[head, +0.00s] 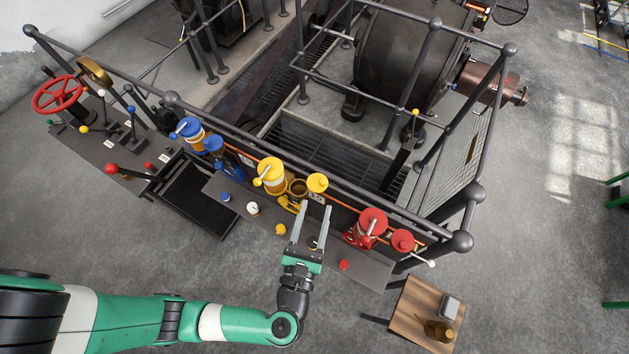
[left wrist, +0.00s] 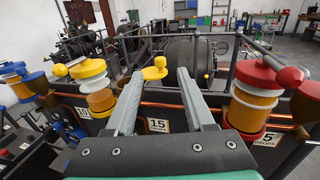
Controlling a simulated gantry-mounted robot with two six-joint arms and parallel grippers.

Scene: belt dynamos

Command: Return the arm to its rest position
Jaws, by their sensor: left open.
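My left gripper (head: 311,230) is open, its two grey fingers pointing away over the grey shelf. Its fingers also show in the left wrist view (left wrist: 158,88), with a gap between them and nothing held. A yellow-topped oiler (head: 271,176) and a smaller yellow cap (head: 317,182) stand just beyond the fingertips. The yellow cap shows between the fingers in the left wrist view (left wrist: 155,69). I cannot tell whether the fingers touch anything. My right gripper is in neither view.
Blue oilers (head: 190,132) stand left along the railing, red ones (head: 371,223) to the right. A red handwheel (head: 58,95) is at far left. Grey railings (head: 240,134) fence the machine. The front floor is clear.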

